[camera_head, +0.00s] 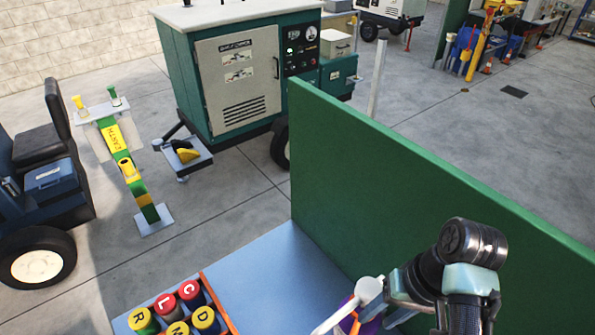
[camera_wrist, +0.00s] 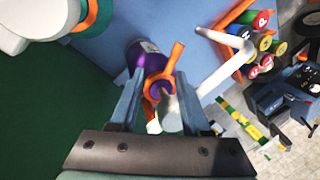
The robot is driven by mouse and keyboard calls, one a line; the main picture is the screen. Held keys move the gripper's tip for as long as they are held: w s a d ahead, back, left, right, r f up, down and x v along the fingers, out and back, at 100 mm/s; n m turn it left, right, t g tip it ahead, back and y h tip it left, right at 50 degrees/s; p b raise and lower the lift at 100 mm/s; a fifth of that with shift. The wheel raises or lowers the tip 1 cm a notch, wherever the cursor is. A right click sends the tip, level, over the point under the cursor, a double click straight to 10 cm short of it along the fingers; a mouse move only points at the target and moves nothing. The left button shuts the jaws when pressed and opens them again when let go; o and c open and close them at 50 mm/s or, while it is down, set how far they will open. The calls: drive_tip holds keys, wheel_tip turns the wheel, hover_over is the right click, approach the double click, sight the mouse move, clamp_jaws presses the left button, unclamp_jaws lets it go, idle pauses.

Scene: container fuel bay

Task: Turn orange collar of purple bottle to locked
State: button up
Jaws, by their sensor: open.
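The purple bottle (camera_wrist: 140,52) shows in the wrist view beyond my fingers, with a pale label on its side. Its orange collar (camera_wrist: 174,57) has an arm sticking out toward the upper right. My gripper (camera_wrist: 158,84) is open, with one finger on each side of the collar. I cannot tell whether the fingers touch it. Whether the collar is at locked cannot be read.
A white bent pipe (camera_wrist: 222,66) runs close to the right of my fingers. A tall green panel (camera_head: 400,180) stands beside the blue bench top (camera_head: 275,270). An orange crate (camera_head: 219,302) holds several lettered, coloured bottles. A white round part with an orange band (camera_wrist: 38,18) is at upper left.

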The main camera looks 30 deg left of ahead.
drive_tip(key=s+p+v, duration=0.1)
drive_tip(key=p+v, duration=0.1)
drive_tip(key=v, duration=0.7)
drive_tip(key=w+a+r+n+t+b, duration=0.4)
drive_tip(key=w+a+r+t+b, duration=0.15)
drive_tip(key=a+b, duration=0.2)
drive_tip(key=s+a+r+n+t+y+b, duration=0.3)
drive_tip(key=a+r+b, duration=0.4)
drive_tip(key=a, duration=0.5)
drive_tip(key=s+r+n, duration=0.1)
drive_tip(key=n, duration=0.1)
drive_tip(key=shift+s+r+n+y, duration=0.25)
drive_tip(key=shift+r+n+y, duration=0.05)
drive_tip(key=shift+r+y, duration=0.1)
drive_tip(key=shift+t, duration=0.25)
